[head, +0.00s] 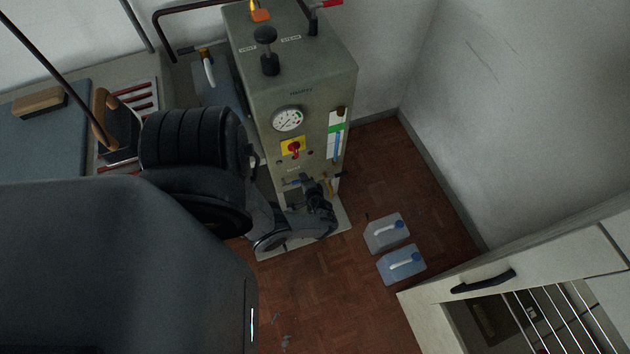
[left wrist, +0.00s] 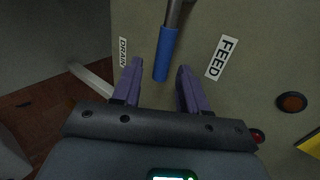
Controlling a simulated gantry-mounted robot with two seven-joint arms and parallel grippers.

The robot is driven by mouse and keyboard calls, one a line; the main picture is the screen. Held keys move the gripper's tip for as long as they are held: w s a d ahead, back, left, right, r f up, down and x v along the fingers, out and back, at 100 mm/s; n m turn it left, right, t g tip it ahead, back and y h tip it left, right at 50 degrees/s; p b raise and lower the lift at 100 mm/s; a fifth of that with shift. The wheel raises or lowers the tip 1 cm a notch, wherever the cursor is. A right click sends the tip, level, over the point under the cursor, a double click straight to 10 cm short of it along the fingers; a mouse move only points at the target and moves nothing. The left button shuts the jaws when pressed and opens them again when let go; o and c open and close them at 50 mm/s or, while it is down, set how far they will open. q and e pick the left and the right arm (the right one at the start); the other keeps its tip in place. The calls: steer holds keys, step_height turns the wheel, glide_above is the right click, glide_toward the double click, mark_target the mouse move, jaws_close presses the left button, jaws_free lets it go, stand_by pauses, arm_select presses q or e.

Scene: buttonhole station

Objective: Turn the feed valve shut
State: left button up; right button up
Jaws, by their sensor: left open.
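The feed valve's blue lever sleeve (left wrist: 165,55) sits on a grey metal stem in the left wrist view, beside the FEED label (left wrist: 221,58). My left gripper (left wrist: 160,66) is open, with a purple finger on either side of the sleeve's lower end in the picture. I see a gap on both sides, and no contact shows. I cannot tell how deep the sleeve lies between the fingers. In the head view my left gripper (head: 319,198) is low at the front of the grey boiler cabinet (head: 278,97). My right gripper is not in view.
A DRAIN label (left wrist: 122,52) is left of the sleeve. A gauge (head: 288,119) and a red knob on a yellow plate (head: 293,147) are above my gripper. An iron (head: 113,128) is at the left.

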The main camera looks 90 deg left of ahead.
arm_select(q)
steer(key=p+v, duration=0.4)
steer(key=v, duration=0.6)
steer(key=shift+s, duration=0.15)
